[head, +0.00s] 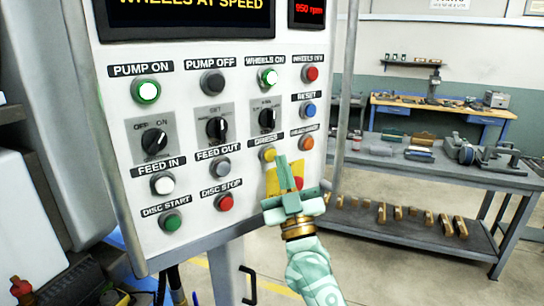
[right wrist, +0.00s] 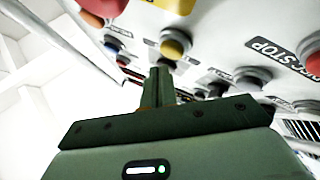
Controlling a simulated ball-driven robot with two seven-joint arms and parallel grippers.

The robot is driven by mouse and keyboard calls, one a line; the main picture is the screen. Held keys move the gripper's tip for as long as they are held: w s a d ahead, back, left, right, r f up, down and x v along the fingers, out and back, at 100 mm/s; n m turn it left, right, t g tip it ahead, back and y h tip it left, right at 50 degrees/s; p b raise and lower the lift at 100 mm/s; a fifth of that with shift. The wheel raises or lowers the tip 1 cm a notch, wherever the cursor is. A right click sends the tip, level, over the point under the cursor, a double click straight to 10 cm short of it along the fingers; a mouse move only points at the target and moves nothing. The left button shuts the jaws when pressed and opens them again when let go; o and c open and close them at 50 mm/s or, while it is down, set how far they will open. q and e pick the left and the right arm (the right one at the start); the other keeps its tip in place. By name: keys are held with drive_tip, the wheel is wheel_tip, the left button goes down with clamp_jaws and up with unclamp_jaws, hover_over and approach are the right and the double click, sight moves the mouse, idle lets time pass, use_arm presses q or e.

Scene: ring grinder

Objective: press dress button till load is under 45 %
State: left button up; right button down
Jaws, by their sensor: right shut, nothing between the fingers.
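The dress button (head: 268,154) is a small yellow button under the DRESS label (head: 265,141) on the upright control panel (head: 240,225). It also shows in the right wrist view as a yellow button (right wrist: 173,47). My right gripper (head: 282,160) is shut and empty, its fingertips just right of the dress button in the head view. In the right wrist view its fingertips (right wrist: 158,76) are below the button; I cannot tell whether they touch the panel. The display (head: 185,8) reads WHEELS AT SPEED; no load figure is visible. My left gripper is out of view.
An orange button (head: 306,143) and a blue reset button (head: 308,110) sit right of the dress button. A yellow plate (head: 271,182) is partly hidden behind my gripper. The feed out button (head: 221,166) is to the left. Workbenches (head: 450,177) stand behind.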

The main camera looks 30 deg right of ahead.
idle(0.4)
drive_tip(key=shift+w+a, duration=0.1)
drive_tip(key=shift+w, duration=0.35)
drive_tip(key=shift+w, duration=0.45)
idle(0.7)
idle(0.3)
drive_tip(key=shift+s+p, duration=0.7)
drive_tip(key=shift+s, duration=0.2)
